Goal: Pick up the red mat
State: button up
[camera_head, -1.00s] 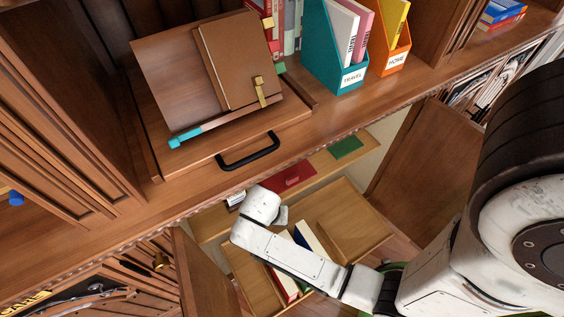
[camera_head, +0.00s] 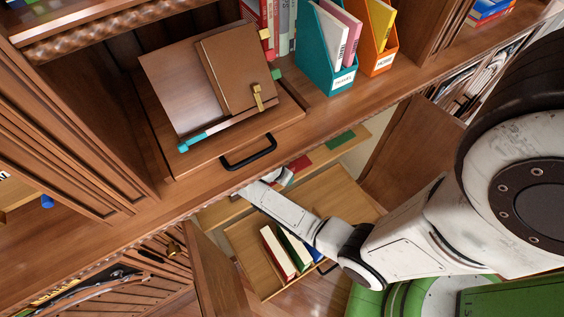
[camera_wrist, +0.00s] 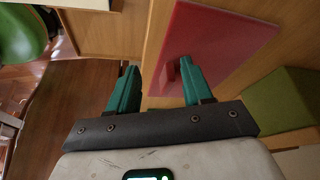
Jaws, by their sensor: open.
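The red mat (camera_wrist: 222,45) lies flat on a pale wooden shelf in the wrist view, beyond my fingers. A small raised red piece (camera_wrist: 171,76) stands at its near left edge, just left of the right finger. My gripper (camera_wrist: 157,70) is open, with two green fingers. The right finger overlaps the mat's near edge in the picture; the left finger is clear of it. I cannot tell whether either touches. In the head view only a part of the red mat (camera_head: 300,165) shows; my arm's end hides the rest.
A green mat (camera_head: 340,139) lies right of the red one. A wooden desk edge (camera_head: 215,195) runs close above my arm. Below, an open drawer (camera_head: 325,192) holds several books (camera_head: 279,252). An open cabinet door (camera_head: 405,150) stands to the right.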

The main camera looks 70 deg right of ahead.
aim_at(292, 166)
jog(key=d, duration=0.1)
jog(key=s+d, duration=0.1)
jog(key=d, duration=0.3)
jog(key=shift+s+d+f, duration=0.15)
jog(key=shift+s+f, duration=0.1)
jog(key=shift+f, duration=0.3)
grip_shut()
